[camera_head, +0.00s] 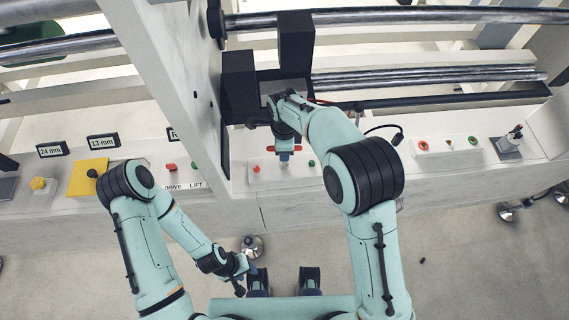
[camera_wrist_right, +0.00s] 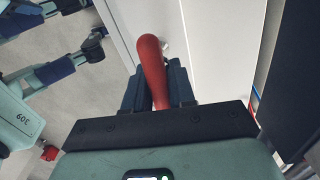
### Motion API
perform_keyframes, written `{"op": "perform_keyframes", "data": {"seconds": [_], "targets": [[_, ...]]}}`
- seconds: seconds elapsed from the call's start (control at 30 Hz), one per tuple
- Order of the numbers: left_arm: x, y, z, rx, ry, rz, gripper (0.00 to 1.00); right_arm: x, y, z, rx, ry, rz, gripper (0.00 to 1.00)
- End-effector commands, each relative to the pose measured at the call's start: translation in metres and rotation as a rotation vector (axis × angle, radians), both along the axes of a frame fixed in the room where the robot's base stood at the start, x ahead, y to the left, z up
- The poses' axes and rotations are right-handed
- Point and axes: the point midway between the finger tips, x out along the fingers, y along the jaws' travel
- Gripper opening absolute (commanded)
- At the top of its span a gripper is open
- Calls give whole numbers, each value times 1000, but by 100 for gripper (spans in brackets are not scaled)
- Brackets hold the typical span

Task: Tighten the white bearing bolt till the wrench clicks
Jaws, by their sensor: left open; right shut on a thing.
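My right gripper (camera_head: 284,157) is shut on a red wrench handle (camera_wrist_right: 152,70). In the head view, red ends of the handle (camera_head: 298,148) show on both sides of the gripper, in front of the machine's white front beam. In the right wrist view, the handle stands up between the blue fingers (camera_wrist_right: 158,92); the wrench head is not clearly visible. A small pale piece shows beside the handle, but I cannot tell whether it is the white bearing bolt. My left gripper (camera_head: 240,273) is open and empty, low in front of the machine, away from the beam.
Black bearing blocks (camera_head: 296,45) and steel rollers (camera_head: 430,77) lie behind my right arm. A white upright plate (camera_head: 195,90) stands left of it. Size signs, including 13 mm (camera_head: 103,141) and 24 mm (camera_head: 52,149), and a yellow block (camera_head: 88,178) are on the left ledge. Buttons line the beam.

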Motion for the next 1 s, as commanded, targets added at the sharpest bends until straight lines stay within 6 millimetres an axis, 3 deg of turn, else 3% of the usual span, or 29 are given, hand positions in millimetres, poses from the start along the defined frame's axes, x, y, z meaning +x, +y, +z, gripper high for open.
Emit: {"op": "perform_keyframes", "data": {"seconds": [1.0], "targets": [[17,0,33,0,-19,0,43,1,0,47,0,-2,-1,0]]}}
